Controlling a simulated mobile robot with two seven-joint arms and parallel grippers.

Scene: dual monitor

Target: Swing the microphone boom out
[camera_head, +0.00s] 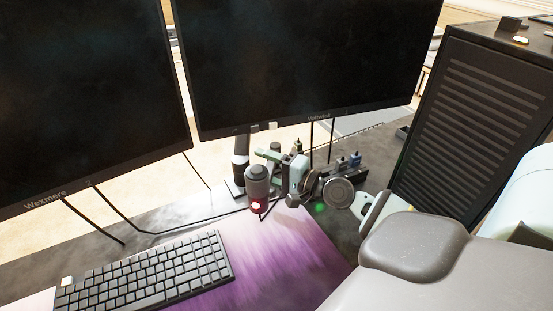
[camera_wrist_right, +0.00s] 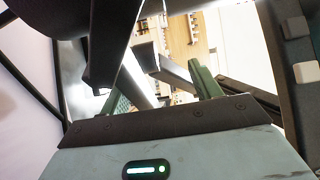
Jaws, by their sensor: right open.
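The microphone (camera_head: 257,181), a dark grey cylinder with a red band low down, stands in front of the right monitor. A dark upright post with a pale ring (camera_head: 240,162) is just behind it; I cannot tell whether this is the boom or a monitor stand. My right gripper (camera_head: 272,155) reaches in from the right, beside and behind the microphone, partly hidden by its own wrist. In the right wrist view my right gripper (camera_wrist_right: 163,88) is open, with green fingers apart. Dark and grey bars (camera_wrist_right: 118,38) show beyond and between them; contact is unclear. My left gripper is out of view.
Two monitors, left (camera_head: 85,95) and right (camera_head: 305,65), stand close above the desk. A keyboard (camera_head: 148,269) lies at front left. A black vented case (camera_head: 468,115) stands at right. Cables (camera_head: 185,226) run across the desk. The purple mat (camera_head: 285,260) is clear in front.

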